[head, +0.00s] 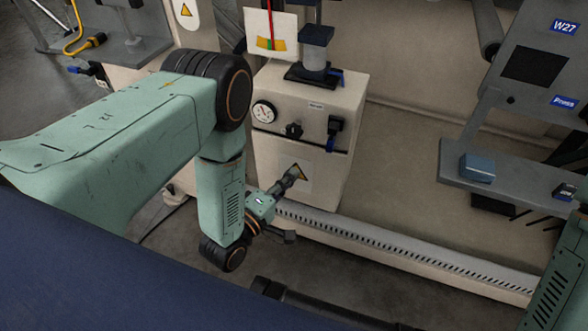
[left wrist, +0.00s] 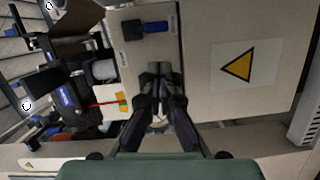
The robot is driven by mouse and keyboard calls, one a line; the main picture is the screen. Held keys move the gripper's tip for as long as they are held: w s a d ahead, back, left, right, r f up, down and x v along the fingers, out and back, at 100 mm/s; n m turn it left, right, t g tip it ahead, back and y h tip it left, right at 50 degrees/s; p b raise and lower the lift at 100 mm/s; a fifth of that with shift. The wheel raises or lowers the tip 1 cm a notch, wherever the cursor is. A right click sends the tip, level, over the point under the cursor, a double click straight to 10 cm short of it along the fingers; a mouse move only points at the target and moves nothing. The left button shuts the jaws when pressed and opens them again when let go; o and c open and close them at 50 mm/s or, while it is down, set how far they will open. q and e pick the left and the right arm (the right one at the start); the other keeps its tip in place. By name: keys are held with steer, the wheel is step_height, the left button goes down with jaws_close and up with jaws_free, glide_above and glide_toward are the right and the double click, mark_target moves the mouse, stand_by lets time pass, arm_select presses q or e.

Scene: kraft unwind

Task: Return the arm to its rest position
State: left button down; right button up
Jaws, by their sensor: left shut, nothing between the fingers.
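My left arm comes in from the left in the head view and bends down at its elbow. My left gripper (head: 292,177) is in front of the beige cabinet (head: 325,110), near its yellow warning triangle. In the left wrist view the two dark fingers (left wrist: 160,75) are together with nothing between them. The warning label (left wrist: 238,65) is to their right there. I cannot tell whether the fingertips touch the cabinet. Part of my right arm (head: 560,285) shows at the right edge of the head view, but its gripper does not show.
The cabinet bears a gauge (head: 264,111), dark knobs and a blue-handled part (head: 335,125). A slotted pale rail (head: 400,245) runs along the floor. A grey shelf (head: 520,185) with a blue box (head: 477,167) is at the right. Open floor lies in front of the rail.

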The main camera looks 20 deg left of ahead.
arm_select(q)
steer(key=s+a+f+m+g+y+p, duration=0.1)
steer(key=s+a+f+m+g+y, duration=0.2)
steer(key=s+f+m+g, duration=0.75)
steer(key=s+a+r+m+g+y+p, duration=0.1)
steer(key=s+g+p, duration=0.15)
steer(key=s, duration=0.55)
steer(key=s+a+r+m+g+y+p, duration=0.1)
steer(key=s+r+g, duration=0.15)
steer(key=s, duration=0.65)
step_height(320, 180, up, 6)
steer(key=s+g+p, duration=0.1)
steer(key=s+p, duration=0.1)
steer(key=s, duration=0.1)
steer(key=shift+a+r+m+g, duration=0.15)
steer(key=shift+a+m+g, duration=0.1)
steer(key=shift+m+g, duration=0.1)
